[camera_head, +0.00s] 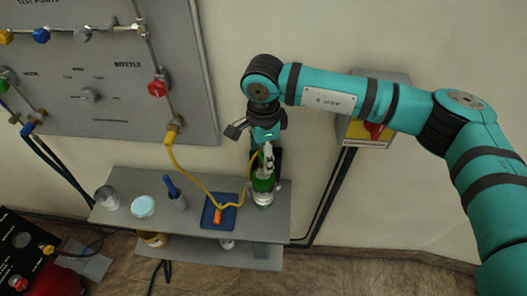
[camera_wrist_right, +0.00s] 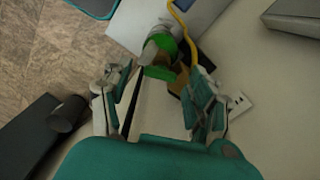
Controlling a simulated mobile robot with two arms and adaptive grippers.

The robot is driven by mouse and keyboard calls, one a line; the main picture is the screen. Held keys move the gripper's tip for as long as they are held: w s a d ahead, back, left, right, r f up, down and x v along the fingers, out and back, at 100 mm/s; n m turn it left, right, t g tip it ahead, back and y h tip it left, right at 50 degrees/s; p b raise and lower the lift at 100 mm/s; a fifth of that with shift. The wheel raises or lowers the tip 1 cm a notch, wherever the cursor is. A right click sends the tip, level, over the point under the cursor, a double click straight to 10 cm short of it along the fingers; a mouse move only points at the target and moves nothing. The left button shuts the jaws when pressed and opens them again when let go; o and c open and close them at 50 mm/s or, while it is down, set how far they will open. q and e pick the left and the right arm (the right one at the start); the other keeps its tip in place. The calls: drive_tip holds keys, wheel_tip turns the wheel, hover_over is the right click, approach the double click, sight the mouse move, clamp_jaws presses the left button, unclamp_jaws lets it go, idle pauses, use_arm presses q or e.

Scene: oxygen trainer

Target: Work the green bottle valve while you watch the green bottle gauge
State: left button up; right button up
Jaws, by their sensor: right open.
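The green bottle (camera_head: 263,186) stands upright near the right end of the grey shelf. It also shows in the right wrist view (camera_wrist_right: 158,72), ahead of and between my fingers. My right gripper (camera_head: 267,157) is just above the bottle in the head view. In the wrist view my right gripper (camera_wrist_right: 160,85) is open, with one finger on each side of the bottle's line. I cannot tell whether a finger touches it. The bottle's valve and gauge are too small and partly covered by the gripper to make out. My left gripper is not in view.
A yellow hose (camera_head: 183,180) runs from the wall panel (camera_head: 200,60). A red-and-yellow switch box (camera_head: 370,130) is on the wall behind my arm.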

wheel_tip(320, 180, up, 12)
idle(0.4)
drive_tip(key=shift+c, duration=0.2)
idle(6.5)
